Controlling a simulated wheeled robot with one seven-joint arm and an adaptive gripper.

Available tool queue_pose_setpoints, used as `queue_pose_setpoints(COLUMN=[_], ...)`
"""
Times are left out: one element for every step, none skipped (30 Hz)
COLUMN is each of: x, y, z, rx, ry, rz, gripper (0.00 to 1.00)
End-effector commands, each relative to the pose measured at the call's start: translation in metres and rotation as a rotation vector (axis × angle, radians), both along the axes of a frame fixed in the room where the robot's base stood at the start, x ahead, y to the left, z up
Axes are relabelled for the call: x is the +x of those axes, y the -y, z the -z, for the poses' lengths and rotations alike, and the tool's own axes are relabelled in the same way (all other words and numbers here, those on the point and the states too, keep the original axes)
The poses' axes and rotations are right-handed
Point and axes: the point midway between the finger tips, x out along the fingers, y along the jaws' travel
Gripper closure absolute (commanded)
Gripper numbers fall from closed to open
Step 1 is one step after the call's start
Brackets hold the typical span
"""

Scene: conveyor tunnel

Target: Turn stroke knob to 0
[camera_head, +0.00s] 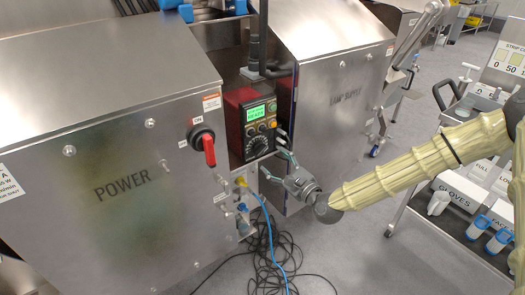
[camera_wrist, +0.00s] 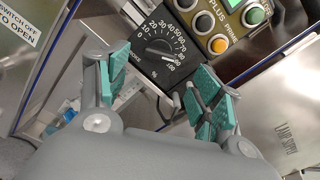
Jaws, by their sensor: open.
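The stroke knob (camera_wrist: 152,57) is a black dial with a white 0 to 100 scale, on a control box in the wrist view. Its pale pointer seems to lie toward the high end, around 80 to 90. In the head view the dial (camera_head: 257,146) sits low on the red-sided control box (camera_head: 238,112), below a green display. My gripper (camera_head: 275,164) is open in front of the box. In the wrist view its teal-padded fingers (camera_wrist: 160,78) are spread to either side of the dial's lower part, with nothing between them. Whether a finger touches the box is unclear.
Yellow, black and green buttons (camera_wrist: 219,46) sit beside the dial. A red switch handle (camera_head: 209,151) is on the POWER cabinet (camera_head: 120,150) at left. A steel cabinet (camera_head: 340,100) stands at right. Cables (camera_head: 270,262) lie on the floor below. A supply cart (camera_head: 455,210) is at far right.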

Motion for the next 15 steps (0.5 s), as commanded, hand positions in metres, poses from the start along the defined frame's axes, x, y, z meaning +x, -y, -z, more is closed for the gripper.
queue_pose_setpoints(x=[0.006, 0.01, 0.014, 0.018, 0.022, 0.026, 0.03, 0.034, 0.038, 0.042, 0.045, 0.049, 0.052, 0.054, 0.058], y=[-0.005, -0.008, -0.012, -0.014, -0.017, -0.021, -0.023, -0.025, -0.029, -0.032, -0.034, -0.037, -0.039, -0.041, -0.043], z=[-0.001, 0.0, 0.0, 0.0, 0.0, 0.0, 0.0, 0.0, 0.001, 0.001, 0.001, 0.001, 0.001, 0.001, 0.001], rx=[-0.001, -0.001, -0.002, -0.002, -0.002, -0.003, -0.003, -0.002, -0.003, -0.003, -0.003, -0.003, -0.004, -0.004, -0.003], ry=[0.002, 0.001, 0.001, 0.002, 0.002, 0.001, 0.001, 0.001, 0.0, 0.001, 0.001, 0.001, 0.0, 0.0, 0.0], rz=[0.0, -0.001, -0.002, -0.001, -0.001, -0.002, -0.001, -0.001, -0.003, -0.003, -0.002, -0.003, -0.002, -0.002, -0.001], gripper=[0.34, 0.34, 0.34, 0.34, 0.34, 0.34, 0.34, 0.34, 0.34, 0.34, 0.34, 0.34, 0.34, 0.34, 0.34])
